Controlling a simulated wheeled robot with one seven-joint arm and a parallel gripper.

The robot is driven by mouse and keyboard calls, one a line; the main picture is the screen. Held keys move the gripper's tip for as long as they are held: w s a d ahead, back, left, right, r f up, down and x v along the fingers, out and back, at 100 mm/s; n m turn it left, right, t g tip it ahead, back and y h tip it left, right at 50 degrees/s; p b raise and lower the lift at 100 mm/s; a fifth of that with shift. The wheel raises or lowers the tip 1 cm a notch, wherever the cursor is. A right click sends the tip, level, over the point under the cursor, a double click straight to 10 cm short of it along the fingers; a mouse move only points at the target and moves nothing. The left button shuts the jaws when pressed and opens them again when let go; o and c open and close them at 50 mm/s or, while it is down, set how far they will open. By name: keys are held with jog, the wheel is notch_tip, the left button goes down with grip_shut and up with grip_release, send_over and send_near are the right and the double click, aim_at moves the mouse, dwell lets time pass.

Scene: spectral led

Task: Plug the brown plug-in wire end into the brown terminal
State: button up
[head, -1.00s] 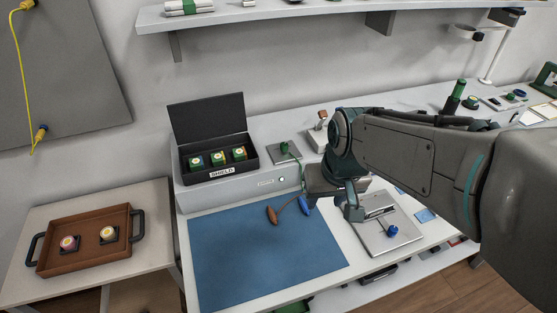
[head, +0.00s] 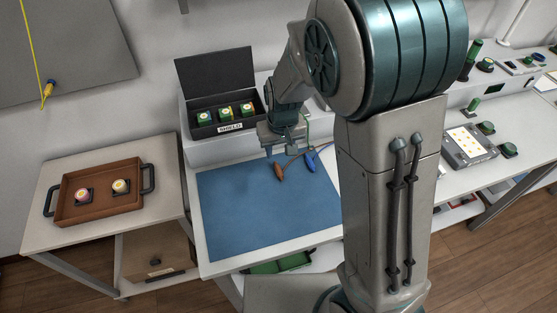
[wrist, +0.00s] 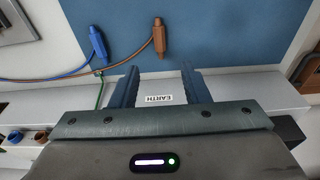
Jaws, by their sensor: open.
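The brown plug-in wire end (head: 280,171) lies on the blue mat near its back edge. In the wrist view the brown wire end (wrist: 158,38) is beyond my fingertips, with its brown wire running left. My gripper (head: 283,151) is open and empty above the mat's back edge, just behind the brown end; its two fingers (wrist: 160,82) show spread apart in the wrist view. A small brown socket (wrist: 42,136), seemingly the brown terminal, sits beside a blue one at the lower left of the wrist view, partly cut off by my gripper body. My arm hides that area in the head view.
A blue wire end (head: 311,162) lies right of the brown one. An EARTH label (wrist: 158,98) is on the ledge between my fingers. The open SHIELD box (head: 229,128) stands behind left. The blue mat (head: 250,225) is clear in front.

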aim_at(278, 168)
jog(key=f, duration=0.3)
jog(key=w+f, duration=0.1)
jog(key=f, duration=0.5)
jog(key=shift+w+a, duration=0.15)
jog(key=shift+a, duration=0.05)
grip_shut()
jog(key=shift+r+p, duration=0.15)
jog(key=shift+p, duration=0.15)
jog(key=shift+r+p, duration=1.1)
jog(key=shift+r, duration=0.5)
